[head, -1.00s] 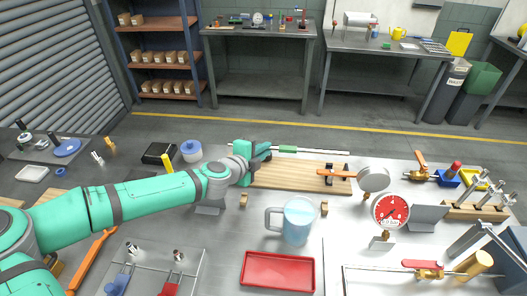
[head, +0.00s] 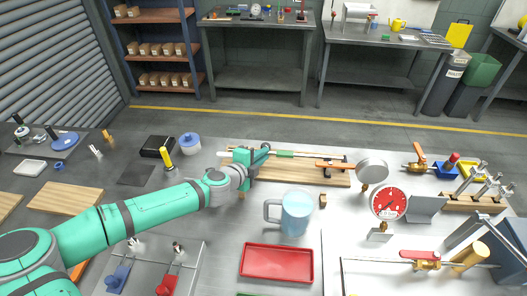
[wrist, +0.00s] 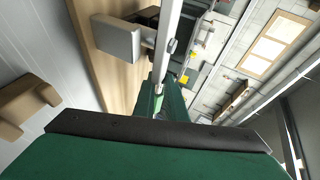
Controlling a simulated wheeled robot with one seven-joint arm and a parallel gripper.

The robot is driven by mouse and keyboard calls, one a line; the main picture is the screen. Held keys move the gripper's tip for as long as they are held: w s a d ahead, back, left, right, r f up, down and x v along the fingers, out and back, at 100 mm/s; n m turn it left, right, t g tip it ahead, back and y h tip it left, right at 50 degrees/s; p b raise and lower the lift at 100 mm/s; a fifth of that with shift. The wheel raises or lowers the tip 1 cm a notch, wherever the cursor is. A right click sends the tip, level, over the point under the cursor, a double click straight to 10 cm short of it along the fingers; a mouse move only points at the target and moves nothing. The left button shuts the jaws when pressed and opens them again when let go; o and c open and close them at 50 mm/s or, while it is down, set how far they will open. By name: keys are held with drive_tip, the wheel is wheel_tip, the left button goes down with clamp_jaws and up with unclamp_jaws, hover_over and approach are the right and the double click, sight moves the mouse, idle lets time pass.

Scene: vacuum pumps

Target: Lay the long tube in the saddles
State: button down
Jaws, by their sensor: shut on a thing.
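The long tube (head: 310,155) is a thin pale rod with a green band, held near the far edge of the workbench, roughly crosswise in the head view. My gripper (head: 262,153) is shut on it left of the green band. In the wrist view the tube (wrist: 170,40) runs up from between my green fingers (wrist: 160,100). Two small wooden notched blocks, apparently the saddles, stand nearer: the right one (head: 323,201) is clear, and the left one (head: 241,196) is partly hidden by my arm. The tube is apart from both.
A wooden board (head: 310,177) with dark fittings lies under the tube. A glass jug (head: 296,213) stands between and in front of the notched blocks. A round gauge (head: 372,172) with an orange lever and a red gauge (head: 388,202) stand right; a red tray (head: 278,262) lies in front.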

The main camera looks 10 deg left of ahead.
drive_tip(key=shift+d+f, duration=0.15)
drive_tip(key=shift+f, duration=0.2)
idle(0.5)
drive_tip(key=c, duration=1.7)
unclamp_jaws()
